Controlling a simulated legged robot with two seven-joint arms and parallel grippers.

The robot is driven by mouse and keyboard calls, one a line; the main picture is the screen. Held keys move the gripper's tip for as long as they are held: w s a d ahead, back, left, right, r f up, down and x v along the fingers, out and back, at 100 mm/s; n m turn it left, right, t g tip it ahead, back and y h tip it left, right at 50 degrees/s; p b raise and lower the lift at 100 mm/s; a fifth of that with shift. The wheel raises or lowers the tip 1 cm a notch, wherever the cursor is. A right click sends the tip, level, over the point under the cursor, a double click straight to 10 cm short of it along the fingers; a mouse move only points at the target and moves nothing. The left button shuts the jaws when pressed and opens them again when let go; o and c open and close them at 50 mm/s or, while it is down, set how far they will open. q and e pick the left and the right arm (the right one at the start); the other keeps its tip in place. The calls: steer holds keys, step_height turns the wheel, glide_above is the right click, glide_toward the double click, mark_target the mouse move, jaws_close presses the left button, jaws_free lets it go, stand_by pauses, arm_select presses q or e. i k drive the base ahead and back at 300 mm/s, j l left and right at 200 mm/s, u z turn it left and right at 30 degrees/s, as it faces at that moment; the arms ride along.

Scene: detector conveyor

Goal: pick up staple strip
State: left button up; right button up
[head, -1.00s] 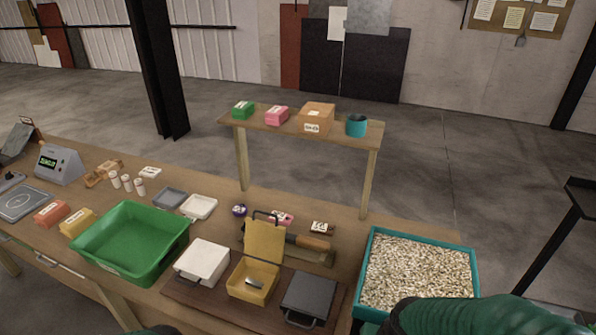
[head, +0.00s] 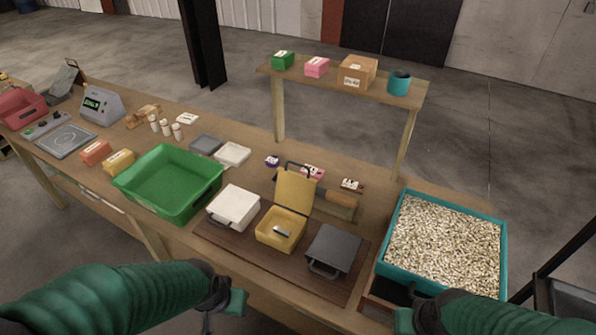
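A small grey metallic piece (head: 283,232), which looks like the staple strip, lies inside the open yellow box (head: 265,238). The box's yellow lid (head: 294,192) stands raised behind it. The box sits on a dark brown board between a white box and a dark grey box. My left gripper (head: 223,304) is at the bottom of the view, in front of the table and nearer than the white box. My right gripper (head: 407,308) is at the lower right, near the teal bin. Both are away from the metallic piece, and their finger openings are unclear.
The white box (head: 234,207) and dark grey box (head: 334,249) flank the yellow box closely. A green tray (head: 170,183) stands left. A teal bin (head: 502,262) of pale pellets stands right. A wooden-handled tool (head: 335,203) lies behind the lid. A raised shelf (head: 330,84) stands behind.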

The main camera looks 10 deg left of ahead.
mark_target(284, 233)
steer(key=i+j+u, duration=0.15)
steer(key=i+u, duration=0.2)
steer(key=i, duration=0.3)
steer(key=k+z, duration=0.3)
steer(key=k+l+z, duration=0.15)
steer(key=k+z, duration=0.15)
steer(key=i+j+z, duration=0.1)
steer(key=j+z, duration=1.35)
steer(key=k+j, duration=0.1)
steer(key=j, duration=0.15)
